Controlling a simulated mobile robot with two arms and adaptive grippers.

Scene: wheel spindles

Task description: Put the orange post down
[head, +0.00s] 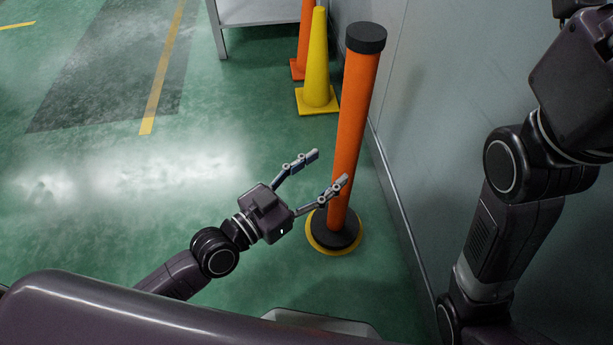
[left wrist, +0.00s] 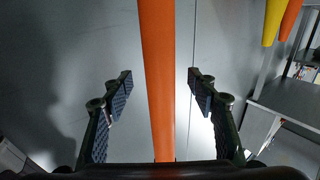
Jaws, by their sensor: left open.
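The orange post (head: 355,115) stands upright on the green floor close to the grey wall in the head view. It has a black cap and a black base with a yellow rim. My left gripper (head: 329,169) is open low beside the post, with its fingers toward it. In the left wrist view the post (left wrist: 157,75) runs between the open fingers of the left gripper (left wrist: 160,82), with a gap on each side. My right arm shows at the right of the head view, but its gripper is not seen.
A yellow cone (head: 317,65) stands behind the post, with another orange post or cone (head: 304,40) beyond it. A grey table (head: 262,12) is at the back. The grey wall (head: 440,90) is close on the right. The floor (head: 90,180) to the left is clear.

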